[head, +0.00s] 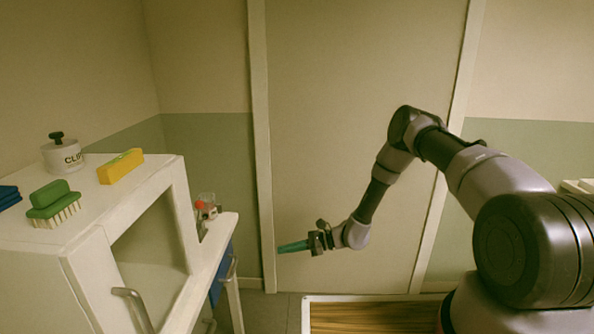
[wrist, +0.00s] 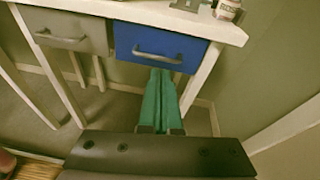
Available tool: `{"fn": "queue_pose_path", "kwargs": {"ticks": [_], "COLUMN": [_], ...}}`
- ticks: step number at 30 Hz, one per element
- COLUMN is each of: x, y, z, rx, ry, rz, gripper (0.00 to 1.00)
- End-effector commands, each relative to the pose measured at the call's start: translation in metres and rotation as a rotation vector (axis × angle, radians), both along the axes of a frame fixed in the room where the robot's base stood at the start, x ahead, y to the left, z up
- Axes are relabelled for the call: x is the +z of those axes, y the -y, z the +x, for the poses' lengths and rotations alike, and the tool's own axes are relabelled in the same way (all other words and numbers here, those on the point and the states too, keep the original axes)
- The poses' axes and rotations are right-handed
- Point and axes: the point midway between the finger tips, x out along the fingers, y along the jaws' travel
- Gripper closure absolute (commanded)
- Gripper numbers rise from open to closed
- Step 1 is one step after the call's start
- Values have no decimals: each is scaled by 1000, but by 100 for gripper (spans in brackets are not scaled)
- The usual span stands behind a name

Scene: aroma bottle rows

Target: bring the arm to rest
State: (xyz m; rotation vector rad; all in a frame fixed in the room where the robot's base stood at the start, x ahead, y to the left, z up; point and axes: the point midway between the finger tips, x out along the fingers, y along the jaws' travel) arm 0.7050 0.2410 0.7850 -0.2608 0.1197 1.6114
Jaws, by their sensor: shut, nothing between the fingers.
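My gripper (head: 281,248) is in the middle of the head view, at the end of my bent arm. Its green fingers point left towards the side table and are in open air. In the wrist view my gripper (wrist: 159,75) shows its two green fingers together, shut and empty. Beyond the fingertips is a blue drawer (wrist: 160,45) with a grey handle. The fingers look apart from it, though the exact gap is hard to tell.
A white cabinet (head: 80,240) at left carries a green brush (head: 52,203), a yellow block (head: 120,166) and a white pot (head: 63,156). Behind it is a white table (wrist: 235,34) with blue and grey (wrist: 65,32) drawers. A door (head: 350,80) stands behind my arm.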

Motion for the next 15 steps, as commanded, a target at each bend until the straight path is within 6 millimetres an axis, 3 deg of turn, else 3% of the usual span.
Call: {"fn": "queue_pose_path", "kwargs": {"ticks": [1,6,15], "x": [26,106,235], "y": [4,25,71], "z": [9,20,14], "rx": [33,156,333], "ry": [47,195,448], "rz": [-18,-99,-283], "gripper": [100,100,100]}}
